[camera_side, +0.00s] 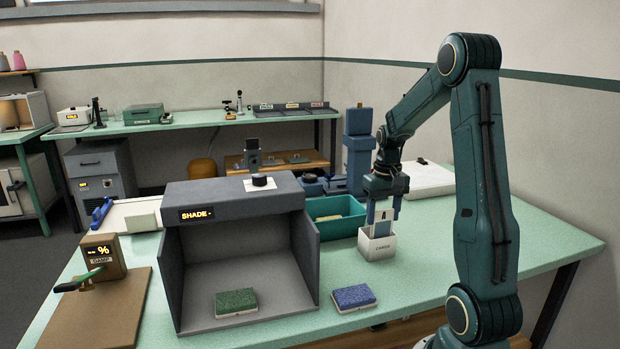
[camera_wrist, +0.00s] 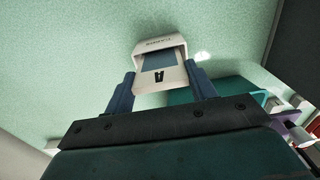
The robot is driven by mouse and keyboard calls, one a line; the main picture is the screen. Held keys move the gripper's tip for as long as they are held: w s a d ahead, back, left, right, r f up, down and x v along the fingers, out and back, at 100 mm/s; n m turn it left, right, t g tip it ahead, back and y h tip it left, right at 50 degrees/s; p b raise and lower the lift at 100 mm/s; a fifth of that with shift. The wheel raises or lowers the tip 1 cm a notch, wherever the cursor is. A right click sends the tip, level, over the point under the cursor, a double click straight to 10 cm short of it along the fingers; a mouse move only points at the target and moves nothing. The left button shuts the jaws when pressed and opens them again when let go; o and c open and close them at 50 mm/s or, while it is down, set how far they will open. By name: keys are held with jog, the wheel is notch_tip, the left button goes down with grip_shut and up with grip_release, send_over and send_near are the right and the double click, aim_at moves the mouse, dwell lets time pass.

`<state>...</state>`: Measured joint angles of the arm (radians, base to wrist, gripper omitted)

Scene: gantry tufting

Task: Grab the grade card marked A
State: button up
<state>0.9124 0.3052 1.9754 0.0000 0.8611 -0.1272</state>
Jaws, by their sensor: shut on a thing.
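The white card box (camera_side: 377,246), lettered "CARDS", stands on the green table in front of my arm. It also shows in the wrist view (camera_wrist: 160,43). My gripper (camera_side: 384,208) points down just above the box. In the wrist view my gripper (camera_wrist: 160,78) has one finger on each side of a pale card (camera_wrist: 162,76) with a black "A", and is shut on it. The card's lower part is within or close against the box; how deep it sits is hidden.
A grey booth (camera_side: 240,210) with a "SHADE" display stands left of the box. A teal bin (camera_side: 335,226) is behind the box. Table to the right is clear.

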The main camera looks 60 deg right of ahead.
notch_tip(320, 180, up, 17)
jog(key=shift+f, duration=0.2)
dwell(0.7)
